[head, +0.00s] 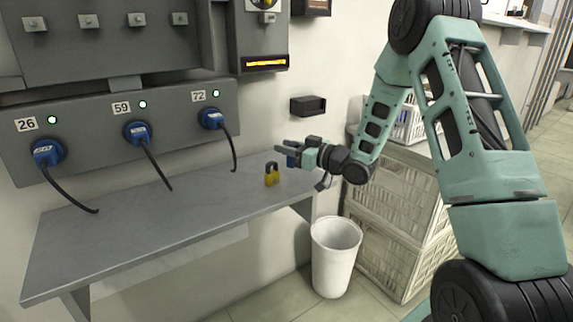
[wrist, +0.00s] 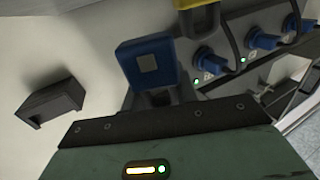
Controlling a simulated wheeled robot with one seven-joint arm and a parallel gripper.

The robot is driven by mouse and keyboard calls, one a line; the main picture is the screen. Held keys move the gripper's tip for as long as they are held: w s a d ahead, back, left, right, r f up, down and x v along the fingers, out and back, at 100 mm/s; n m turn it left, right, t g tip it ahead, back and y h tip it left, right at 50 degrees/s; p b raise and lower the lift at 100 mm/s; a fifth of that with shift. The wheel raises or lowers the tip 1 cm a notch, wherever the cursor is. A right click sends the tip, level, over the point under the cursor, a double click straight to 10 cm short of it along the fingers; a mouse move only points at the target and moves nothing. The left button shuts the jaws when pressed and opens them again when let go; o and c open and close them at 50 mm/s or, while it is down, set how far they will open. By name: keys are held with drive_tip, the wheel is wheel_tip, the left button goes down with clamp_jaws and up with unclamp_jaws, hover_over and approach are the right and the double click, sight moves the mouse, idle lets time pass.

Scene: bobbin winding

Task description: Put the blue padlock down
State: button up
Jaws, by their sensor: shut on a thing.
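My gripper (head: 282,151) is shut on a blue padlock (head: 292,161), held in the air over the right end of the grey shelf (head: 130,240). The wrist view shows its blue body (wrist: 147,65) beyond the fingers, with its dark shackle (wrist: 158,98) near them; the fingers partly hide the shackle. A yellow padlock (head: 271,178) with a dark shackle stands upright on the shelf, just left of and below my gripper. Part of it shows at the top edge of the wrist view (wrist: 197,20).
Several blue plugs (head: 137,132) with black cables line the panel behind the shelf, at labels 26, 59 and 72. A small black wall box (head: 308,105) is behind the gripper. A white bin (head: 334,260) and crates (head: 390,225) stand right. The shelf's middle front is clear.

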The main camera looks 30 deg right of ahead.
drive_tip(key=f, duration=0.1)
drive_tip(key=f+b, duration=0.1)
drive_tip(key=f, duration=0.3)
drive_tip(key=shift+w, duration=0.4)
drive_tip(key=shift+r, duration=0.15)
drive_tip(key=o, duration=0.8)
drive_tip(key=shift+s, duration=0.1)
drive_tip(key=v, duration=1.2)
drive_tip(key=shift+p, duration=0.35)
